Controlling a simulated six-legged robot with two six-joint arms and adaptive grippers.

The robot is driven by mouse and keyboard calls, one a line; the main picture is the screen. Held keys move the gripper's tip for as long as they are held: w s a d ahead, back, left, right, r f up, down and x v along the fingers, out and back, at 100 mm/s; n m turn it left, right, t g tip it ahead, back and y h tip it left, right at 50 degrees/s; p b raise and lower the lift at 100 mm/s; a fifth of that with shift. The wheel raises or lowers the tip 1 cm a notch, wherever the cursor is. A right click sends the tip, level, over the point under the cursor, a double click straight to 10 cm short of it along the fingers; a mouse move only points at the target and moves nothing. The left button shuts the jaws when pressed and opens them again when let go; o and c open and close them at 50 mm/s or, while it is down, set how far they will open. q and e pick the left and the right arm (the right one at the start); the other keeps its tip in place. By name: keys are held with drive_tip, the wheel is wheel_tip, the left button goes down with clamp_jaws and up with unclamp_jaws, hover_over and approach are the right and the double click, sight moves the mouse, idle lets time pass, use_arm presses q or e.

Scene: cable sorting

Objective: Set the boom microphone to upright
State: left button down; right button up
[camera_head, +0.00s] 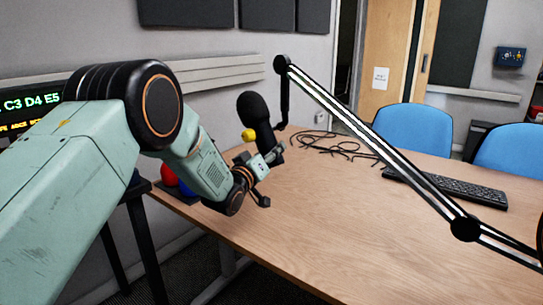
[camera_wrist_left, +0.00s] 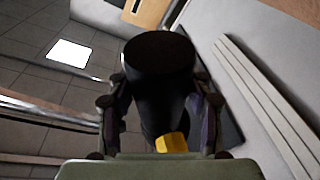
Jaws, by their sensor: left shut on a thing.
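The black boom microphone (camera_head: 256,116) hangs from the end of its jointed boom arm (camera_head: 375,140), over the left part of the table. Its rounded head is up and it leans a little to the left. My left gripper (camera_head: 272,158) is shut on the microphone's lower body. In the left wrist view the dark cylinder of the microphone (camera_wrist_left: 160,62) sits between the two fingers of my left gripper (camera_wrist_left: 160,105). A small yellow piece (camera_head: 249,134) shows beside the microphone. The fingers' contact is partly hidden. My right gripper is not in view.
Tangled black cables (camera_head: 335,146) and a black keyboard (camera_head: 455,188) lie on the wooden table (camera_head: 320,225). Two blue chairs (camera_head: 412,130) stand behind it. Red and blue round things (camera_head: 169,174) are near the left edge. The table's front middle is clear.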

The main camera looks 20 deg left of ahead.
use_arm(q)
drive_tip(key=shift+w+a+f+m+t+h+b, duration=0.25)
drive_tip(key=shift+m+b, duration=0.2)
drive_tip(key=shift+m, duration=0.25)
drive_tip(key=shift+w+a+f+m+t+h+b, duration=0.15)
drive_tip(key=shift+a+m+b, duration=0.25)
drive_tip(key=shift+m, duration=0.3)
drive_tip(key=shift+w+a+f+m+t+h+b, duration=0.1)
drive_tip(key=shift+a+m+t+b, duration=0.1)
drive_tip(key=shift+m+b, duration=0.4)
drive_tip(key=shift+w+a+m+h+b, duration=0.2)
drive_tip(key=shift+m+h+b, duration=0.1)
drive_tip(key=shift+m, duration=0.35)
drive_tip(key=shift+w+a+m+h+b, duration=0.1)
drive_tip(key=shift+a+m+h+b, duration=0.15)
drive_tip(key=shift+m, duration=0.4)
drive_tip(key=shift+a+r+m, duration=0.1)
drive_tip(key=shift+m, duration=0.2)
drive_tip(key=c, duration=0.5)
unclamp_jaws()
drive_tip(key=v, duration=1.2)
